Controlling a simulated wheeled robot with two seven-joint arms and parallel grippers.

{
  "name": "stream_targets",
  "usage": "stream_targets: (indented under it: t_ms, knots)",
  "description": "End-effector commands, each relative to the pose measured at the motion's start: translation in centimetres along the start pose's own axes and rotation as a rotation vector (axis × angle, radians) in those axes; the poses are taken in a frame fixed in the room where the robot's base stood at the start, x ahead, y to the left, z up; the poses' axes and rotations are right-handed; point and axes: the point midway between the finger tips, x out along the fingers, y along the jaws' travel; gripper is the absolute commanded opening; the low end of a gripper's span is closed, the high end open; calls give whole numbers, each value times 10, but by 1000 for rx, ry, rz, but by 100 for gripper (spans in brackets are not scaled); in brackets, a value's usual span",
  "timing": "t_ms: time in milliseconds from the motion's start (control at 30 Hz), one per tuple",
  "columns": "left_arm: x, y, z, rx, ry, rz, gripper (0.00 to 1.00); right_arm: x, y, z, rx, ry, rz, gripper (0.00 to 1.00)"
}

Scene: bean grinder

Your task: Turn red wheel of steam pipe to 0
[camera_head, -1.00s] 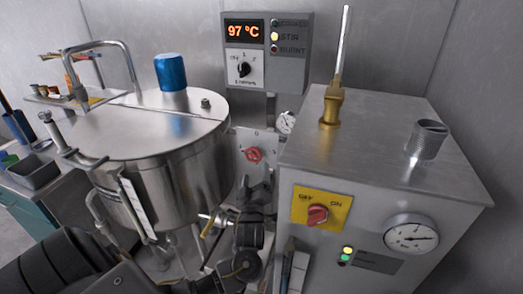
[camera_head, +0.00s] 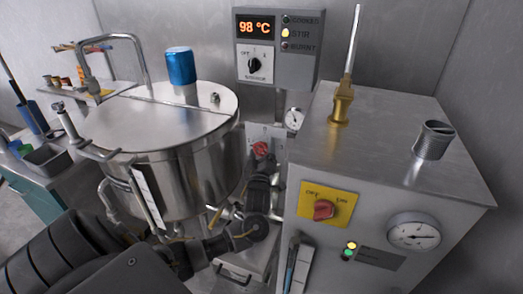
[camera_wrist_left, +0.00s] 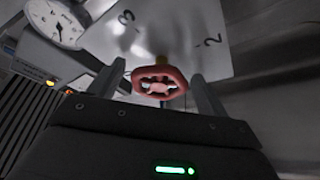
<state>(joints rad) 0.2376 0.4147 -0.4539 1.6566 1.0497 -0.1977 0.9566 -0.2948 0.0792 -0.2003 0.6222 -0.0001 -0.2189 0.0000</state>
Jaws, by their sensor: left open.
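The red wheel (camera_head: 261,149) of the steam pipe sits on a pale plate (camera_head: 257,133) on the back wall, between the steel kettle and the grey machine. In the left wrist view the red wheel (camera_wrist_left: 159,82) lies between the fingers of my left gripper (camera_wrist_left: 158,88). The fingers stand apart on either side of it, with gaps, so the gripper is open and not holding it. The plate (camera_wrist_left: 160,30) behind shows the numbers 3 and 2. In the head view my left gripper (camera_head: 263,165) is just below the wheel and its fingers are hard to see. My right gripper is not in view.
The steel kettle (camera_head: 190,165) stands close on the left. The grey machine (camera_head: 385,165), with a red switch (camera_head: 323,209) and a gauge (camera_head: 413,231), stands close on the right. A control box (camera_head: 277,45) reading 98 °C hangs above. A small gauge (camera_head: 294,119) is near the wheel.

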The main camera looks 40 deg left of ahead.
Motion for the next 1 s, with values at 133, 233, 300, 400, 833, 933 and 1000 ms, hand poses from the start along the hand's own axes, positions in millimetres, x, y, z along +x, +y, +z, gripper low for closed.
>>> stream_targets:
  t_ms: [133, 233, 300, 400, 833, 933, 1000]
  knots:
    - [0, 0, 0, 0, 0, 0, 72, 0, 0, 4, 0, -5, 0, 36]
    - [0, 0, 0, 0, 0, 0, 59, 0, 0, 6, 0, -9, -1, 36]
    - [0, 0, 0, 0, 0, 0, 50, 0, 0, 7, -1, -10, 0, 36]
    - [0, 0, 0, 0, -1, 0, 36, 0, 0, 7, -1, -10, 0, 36]
    - [0, -1, 0, 78, 0, 31, 33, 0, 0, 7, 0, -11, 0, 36]
    - [0, -2, 0, 138, 1, 55, 33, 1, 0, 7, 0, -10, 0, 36]
    - [0, -2, 0, 190, 1, 76, 33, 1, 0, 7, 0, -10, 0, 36]
